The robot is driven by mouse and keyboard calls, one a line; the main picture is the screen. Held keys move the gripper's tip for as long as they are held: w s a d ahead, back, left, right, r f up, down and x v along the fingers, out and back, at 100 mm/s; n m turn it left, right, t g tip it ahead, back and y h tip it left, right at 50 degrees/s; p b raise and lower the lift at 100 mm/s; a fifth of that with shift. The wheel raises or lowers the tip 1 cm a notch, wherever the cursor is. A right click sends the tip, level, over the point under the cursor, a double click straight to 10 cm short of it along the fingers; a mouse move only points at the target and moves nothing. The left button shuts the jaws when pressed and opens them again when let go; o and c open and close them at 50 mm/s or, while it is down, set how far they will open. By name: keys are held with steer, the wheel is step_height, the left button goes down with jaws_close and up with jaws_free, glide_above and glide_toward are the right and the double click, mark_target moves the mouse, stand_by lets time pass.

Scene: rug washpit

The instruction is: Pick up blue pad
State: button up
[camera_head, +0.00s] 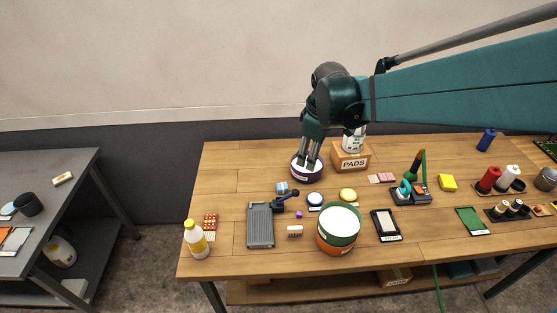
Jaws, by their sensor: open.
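A small round blue item with a pale top (315,199), which looks like the blue pad, lies on the wooden table near the middle. A similar round yellow item (348,194) lies just to its right. My gripper (309,163) points down with its fingers apart and nothing visible between them. It is behind the blue item in the picture, over or in front of a purple-and-white round tub (296,170). I cannot tell whether the fingertips touch the tub. A cardboard box marked PADS (352,162) stands to the right of the gripper.
A large green-topped tin (339,220) stands in front of the round items. A small light-blue item (282,187) and a dark tool (285,203) lie to the left. A grey ribbed board (260,226) and a yellow-capped bottle (195,240) are farther left.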

steer(key=w+a+f+n+g+b, duration=0.2)
steer(key=w+a+f+n, duration=0.2)
steer(key=w+f, duration=0.5)
steer(key=n+b, duration=0.1)
steer(key=n, duration=0.3)
glide_toward(284, 186)
steer(key=shift+w+f+g, duration=0.15)
steer(key=shift+w+g, duration=0.25)
steer(key=shift+w+a+f, duration=0.1)
steer(key=shift+w+f, duration=0.1)
steer(key=shift+f, duration=0.3)
steer(key=shift+f, duration=1.3)
steer(key=shift+a+f+b, duration=0.1)
steer(key=shift+f+b, duration=0.3)
steer(key=shift+f, duration=2.2)
